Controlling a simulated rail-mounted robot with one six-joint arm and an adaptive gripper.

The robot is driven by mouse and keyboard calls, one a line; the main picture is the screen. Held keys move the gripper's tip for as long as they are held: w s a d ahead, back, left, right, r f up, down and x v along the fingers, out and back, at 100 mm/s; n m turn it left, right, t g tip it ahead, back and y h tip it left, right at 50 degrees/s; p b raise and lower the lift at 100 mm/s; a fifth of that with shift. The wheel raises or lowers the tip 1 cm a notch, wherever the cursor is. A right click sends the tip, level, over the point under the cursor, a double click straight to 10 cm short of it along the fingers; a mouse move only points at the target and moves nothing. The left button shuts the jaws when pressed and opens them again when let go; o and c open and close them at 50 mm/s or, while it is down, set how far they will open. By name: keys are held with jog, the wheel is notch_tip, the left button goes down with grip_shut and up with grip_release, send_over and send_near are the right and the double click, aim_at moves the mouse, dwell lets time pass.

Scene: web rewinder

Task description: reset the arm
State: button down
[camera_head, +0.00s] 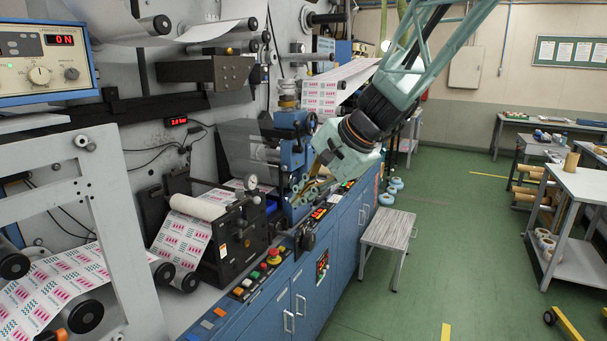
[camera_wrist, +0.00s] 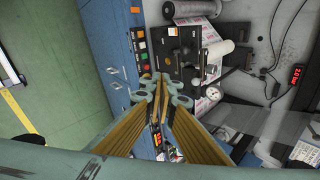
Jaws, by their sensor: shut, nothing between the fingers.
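My mint-green arm reaches down from the upper right in the head view. My gripper (camera_head: 308,192), with yellowish fingers, is beside the blue upright unit (camera_head: 290,160) of the rewinder and above its front control edge. In the wrist view my gripper (camera_wrist: 160,86) is shut, its fingers converging with nothing between them. Past the fingertips are the black slitter-like unit (camera_wrist: 185,45), a round gauge (camera_wrist: 213,93) and a row of buttons (camera_wrist: 139,40). I cannot tell how much gap separates the fingers from the blue unit.
Blue cabinets (camera_head: 290,305) run along the machine front. A red stop button (camera_head: 273,256) sits on the front edge. Printed web (camera_head: 180,240) runs over rollers at left. A small stool table (camera_head: 388,232) stands right of the machine. Green floor (camera_head: 450,260) beyond is open.

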jog(key=s+d+r+n+h, duration=0.1)
jog(key=s+d+r+n, duration=0.15)
jog(key=s, duration=0.55)
jog(key=s+d+r+n+h, duration=0.1)
jog(key=s+d, duration=0.3)
jog(key=s, duration=0.4)
jog(key=s+d+r+n, duration=0.2)
jog(key=s+d, duration=0.1)
jog(key=s, duration=0.5)
jog(key=s+d+f+n+h, duration=0.1)
jog(key=s+d+f+h, duration=0.1)
jog(key=s+d, duration=0.4)
jog(key=s+d+f+n+h, duration=0.2)
jog(key=s+d, duration=0.4)
jog(key=s, duration=1.1)
jog(key=shift+s+d+g, duration=0.25)
jog(key=shift+g, duration=0.15)
jog(key=shift+n, duration=0.25)
